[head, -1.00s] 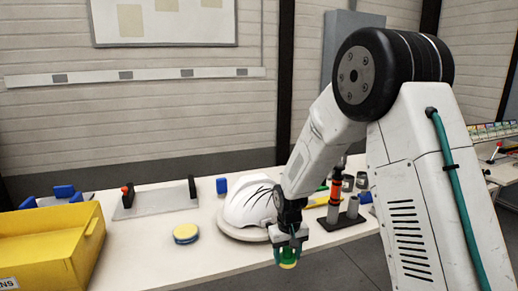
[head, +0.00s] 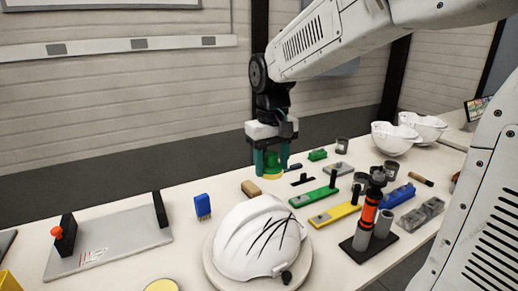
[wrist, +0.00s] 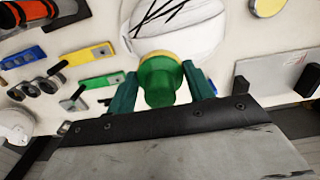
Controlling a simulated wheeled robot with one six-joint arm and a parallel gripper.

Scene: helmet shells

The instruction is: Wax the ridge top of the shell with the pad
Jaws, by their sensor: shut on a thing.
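The white helmet shell (head: 258,238) with black lines over its top sits on a round pale stand (head: 216,272) at the front of the bench. My gripper (head: 270,162) is above the bench behind the shell, its teal fingers shut on a green-handled pad with a yellowish face (head: 272,176). In the wrist view the pad's green handle (wrist: 158,82) is between the fingers, and the shell (wrist: 180,35) lies beyond it. The pad is apart from the shell. The pad's underside is mostly hidden in the wrist view.
A blue brush (head: 203,206) and a tan block (head: 251,188) lie behind the shell. Green (head: 318,195) and yellow (head: 335,213) tools and an orange-black tool in a stand (head: 370,215) are at right. A yellow disc (head: 161,286) is at the front left. White shells (head: 395,138) stand far right.

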